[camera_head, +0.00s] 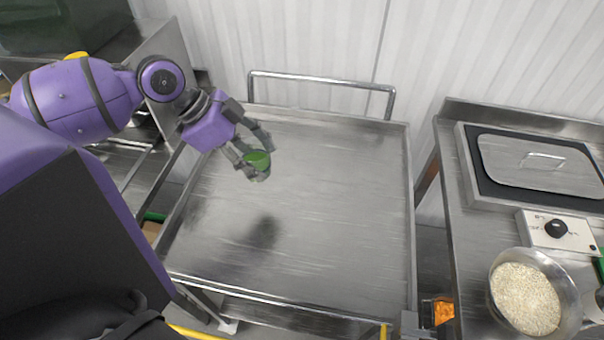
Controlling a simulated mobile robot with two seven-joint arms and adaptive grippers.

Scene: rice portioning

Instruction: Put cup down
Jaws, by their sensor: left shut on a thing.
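A green cup (258,159) is held between the fingers of my left gripper (262,157). The gripper is shut on it, and the fingers hide part of the cup. My left arm comes in from the left and holds the cup above the left part of a metal cart top (330,210). A dark shadow lies on the cart top below and nearer the front, so the cup appears to be above the surface. My right gripper is not in view.
The cart top is bare, with a raised rim and a push handle (322,79) at the back. To the right, a steel counter bears a lidded warmer (540,163), a control box (556,230) and a bowl of rice (526,299). A corrugated wall stands behind.

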